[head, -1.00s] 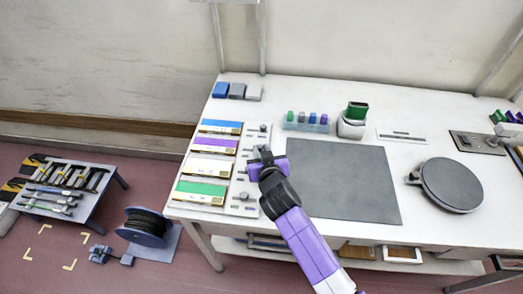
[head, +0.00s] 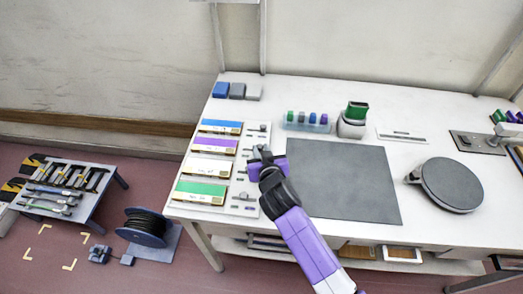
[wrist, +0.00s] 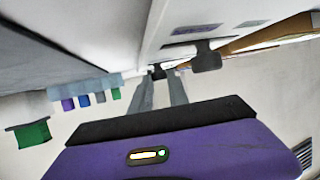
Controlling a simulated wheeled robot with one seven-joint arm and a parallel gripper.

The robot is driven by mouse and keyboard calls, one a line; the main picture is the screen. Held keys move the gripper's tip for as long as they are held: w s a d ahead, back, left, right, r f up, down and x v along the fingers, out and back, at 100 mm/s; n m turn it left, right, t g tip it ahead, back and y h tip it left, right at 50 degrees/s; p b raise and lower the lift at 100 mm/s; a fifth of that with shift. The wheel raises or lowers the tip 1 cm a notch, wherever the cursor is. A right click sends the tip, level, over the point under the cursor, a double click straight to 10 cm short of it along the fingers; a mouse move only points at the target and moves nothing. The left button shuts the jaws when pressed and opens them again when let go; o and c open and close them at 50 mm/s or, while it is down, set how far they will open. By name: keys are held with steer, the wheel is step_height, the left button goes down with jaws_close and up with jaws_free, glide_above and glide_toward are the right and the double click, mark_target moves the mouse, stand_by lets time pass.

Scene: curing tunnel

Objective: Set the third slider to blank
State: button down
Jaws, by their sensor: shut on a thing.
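A pale slider panel (head: 240,207) with small dark knobs stands along the left part of the white table. My gripper (head: 262,152) is over its right side, beside the purple-striped card, and hides part of it. In the wrist view, the fingers (wrist: 158,76) are shut on a small dark slider knob (wrist: 157,70). Another dark knob (wrist: 207,56) stands clear to the right in that view. I cannot tell by counting which slider is held, nor read the panel's markings.
Blue (head: 220,126), purple (head: 213,145), white (head: 206,168) and green (head: 201,190) cards lie in a column left of the panel. A dark mat (head: 345,185) lies to the right. A rack of coloured pieces (head: 305,125) and a green-topped holder (head: 352,122) stand behind it.

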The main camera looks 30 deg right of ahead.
steer(key=shift+w+a+f+b, duration=0.2)
steer(key=shift+w+a+b, duration=0.2)
steer(key=shift+a+b, duration=0.25)
steer(key=shift+w+a+r+b, duration=0.15)
steer(key=shift+w+a+b, duration=0.05)
steer(key=shift+a+b, duration=0.1)
steer(key=c, duration=1.3)
jaws_free()
steer(key=shift+o, duration=0.2)
steer(key=v, duration=0.7)
steer(key=shift+s+r+b, duration=0.1)
steer(key=shift+s+b, duration=0.25)
steer(key=shift+b, duration=0.05)
steer(key=shift+r, duration=0.1)
